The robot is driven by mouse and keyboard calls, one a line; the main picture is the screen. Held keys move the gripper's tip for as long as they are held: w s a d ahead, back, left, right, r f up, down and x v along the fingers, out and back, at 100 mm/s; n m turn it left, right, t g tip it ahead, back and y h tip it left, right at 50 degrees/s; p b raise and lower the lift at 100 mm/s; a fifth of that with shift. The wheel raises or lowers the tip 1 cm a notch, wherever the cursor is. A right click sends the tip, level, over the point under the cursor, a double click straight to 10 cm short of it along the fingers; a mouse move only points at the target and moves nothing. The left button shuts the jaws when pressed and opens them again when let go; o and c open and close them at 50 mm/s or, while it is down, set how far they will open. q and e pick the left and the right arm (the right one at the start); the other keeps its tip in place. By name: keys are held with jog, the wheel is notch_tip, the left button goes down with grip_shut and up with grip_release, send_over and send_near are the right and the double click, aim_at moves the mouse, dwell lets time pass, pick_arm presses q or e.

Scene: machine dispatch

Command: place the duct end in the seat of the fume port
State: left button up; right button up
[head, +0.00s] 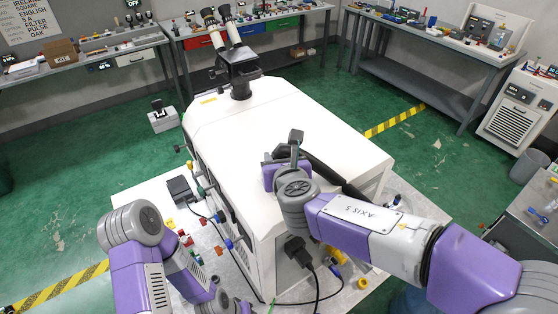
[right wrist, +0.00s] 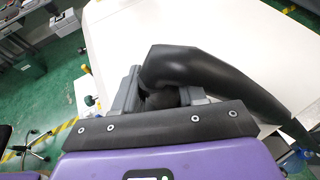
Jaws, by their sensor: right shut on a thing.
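The duct, a thick black bent tube (head: 328,168), lies over the top of the white machine (head: 290,120) at its front right part. In the right wrist view the duct (right wrist: 215,75) bends away to the right, down towards the machine's edge. My right gripper (head: 296,146) is above the machine top. In the right wrist view my right gripper (right wrist: 161,98) has its grey fingers on both sides of the duct's end, shut on it. I cannot pick out the fume port's seat in either view. My left arm is at lower left, but its gripper does not show.
A black microscope-like instrument (head: 238,62) stands at the machine's far end. Coloured fittings (head: 202,192) stick out of its left side. A dark box with a cable (head: 181,189) lies beside it. Benches line the walls. The middle of the machine top is clear.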

jog(key=o, duration=0.6)
jog(key=shift+f, duration=0.1)
jog(key=o, duration=0.5)
jog(key=shift+s+r, duration=0.3)
jog(key=shift+r, duration=0.05)
jog(key=p+v, duration=0.1)
jog(key=v, duration=1)
jog(key=shift+s+d, duration=0.1)
jog(key=shift+s, duration=0.1)
